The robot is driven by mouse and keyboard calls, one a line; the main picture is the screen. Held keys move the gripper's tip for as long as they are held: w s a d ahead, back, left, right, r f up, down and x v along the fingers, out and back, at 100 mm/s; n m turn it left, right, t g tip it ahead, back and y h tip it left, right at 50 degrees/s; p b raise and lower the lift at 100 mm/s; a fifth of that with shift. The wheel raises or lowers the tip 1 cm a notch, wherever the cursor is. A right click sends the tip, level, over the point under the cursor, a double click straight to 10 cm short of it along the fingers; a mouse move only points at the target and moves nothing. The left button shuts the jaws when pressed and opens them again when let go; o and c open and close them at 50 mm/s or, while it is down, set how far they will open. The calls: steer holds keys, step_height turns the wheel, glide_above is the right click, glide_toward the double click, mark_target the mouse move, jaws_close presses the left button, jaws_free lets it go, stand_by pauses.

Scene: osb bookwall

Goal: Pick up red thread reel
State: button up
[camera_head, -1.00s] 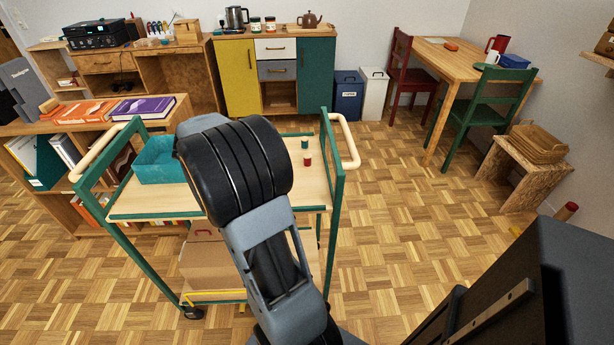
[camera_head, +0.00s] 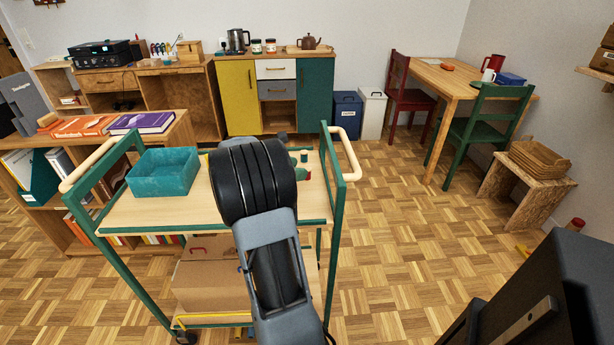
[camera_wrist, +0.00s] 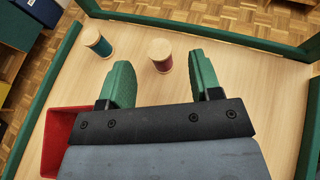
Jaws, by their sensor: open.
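The red thread reel (camera_wrist: 161,54) stands upright on the cart's wooden top in the wrist view, with a pale end facing up. My gripper (camera_wrist: 160,66) is open, with its green fingers on either side of the reel and gaps on both sides. I cannot tell how high the fingertips are above the top. A teal thread reel (camera_wrist: 97,42) stands to the left, outside the fingers. In the head view the teal reel (camera_head: 304,156) shows on the cart, and my arm and gripper largely hide the red reel.
A teal tray (camera_head: 163,174) stands at the cart's left. A red container (camera_wrist: 60,135) shows at the lower left of the wrist view. The green cart frame (camera_head: 329,170) rises around the top. A cardboard box (camera_head: 205,285) sits on the lower shelf.

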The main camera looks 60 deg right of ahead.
steer(key=shift+b+x, duration=0.5)
steer(key=shift+x, duration=1.75)
steer(key=shift+c, duration=0.3)
steer(key=c, duration=0.9)
